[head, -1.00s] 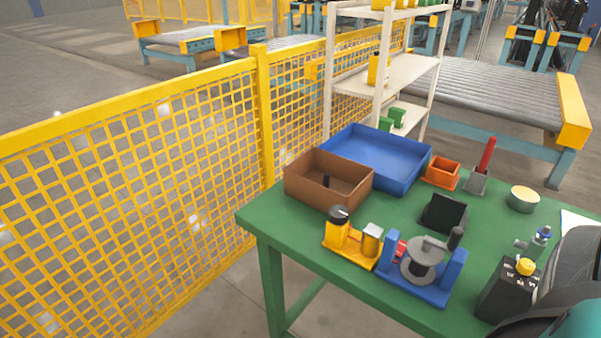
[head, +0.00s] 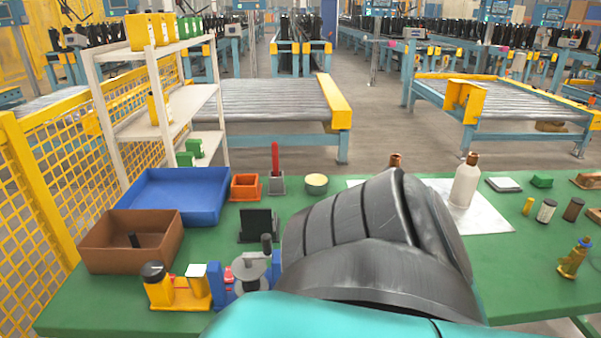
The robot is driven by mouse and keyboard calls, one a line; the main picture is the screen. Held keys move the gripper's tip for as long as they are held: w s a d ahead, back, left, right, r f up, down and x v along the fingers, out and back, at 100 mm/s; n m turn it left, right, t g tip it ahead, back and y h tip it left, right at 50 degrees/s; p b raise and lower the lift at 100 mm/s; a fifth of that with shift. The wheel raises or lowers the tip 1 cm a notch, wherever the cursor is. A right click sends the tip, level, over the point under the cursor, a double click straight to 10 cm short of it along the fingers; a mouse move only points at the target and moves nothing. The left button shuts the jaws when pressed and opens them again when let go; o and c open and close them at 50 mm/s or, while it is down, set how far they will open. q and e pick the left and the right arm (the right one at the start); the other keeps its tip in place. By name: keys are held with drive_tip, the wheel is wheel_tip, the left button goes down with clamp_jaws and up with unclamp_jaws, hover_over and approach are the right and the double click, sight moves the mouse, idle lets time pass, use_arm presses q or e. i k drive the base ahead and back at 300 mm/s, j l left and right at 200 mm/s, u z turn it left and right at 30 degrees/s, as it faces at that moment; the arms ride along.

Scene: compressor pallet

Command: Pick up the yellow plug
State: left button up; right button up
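A small upright yellow cylinder (head: 528,206) stands on the right part of the green table, beside a white-and-black one; I cannot tell whether it is the yellow plug. The black box with a yellow cap, seen a second ago right of the blue stand, is hidden, with my own dark arm link covering that part of the table. Neither gripper shows in the head view, so I cannot see their fingers or what they hold.
On the green table (head: 85,312) are a brown bin (head: 115,258), a blue tray (head: 200,210), an orange box (head: 245,187), a yellow fixture (head: 178,292) and a white bottle (head: 465,182). A yellow fence (head: 50,160) and shelf (head: 150,132) stand at left.

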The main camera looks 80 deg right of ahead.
sight(530, 202)
drive_tip(key=i+j+z, duration=0.2)
drive_tip(key=i+j, duration=0.15)
drive_tip(key=j+z, duration=0.1)
drive_tip(key=z, duration=1.35)
drive_tip(key=l+z, duration=0.15)
drive_tip(key=z, duration=1.4)
drive_tip(key=i+l+z, duration=0.1)
drive_tip(key=z, duration=0.3)
drive_tip(key=i+z, duration=0.35)
drive_tip(key=k, duration=0.05)
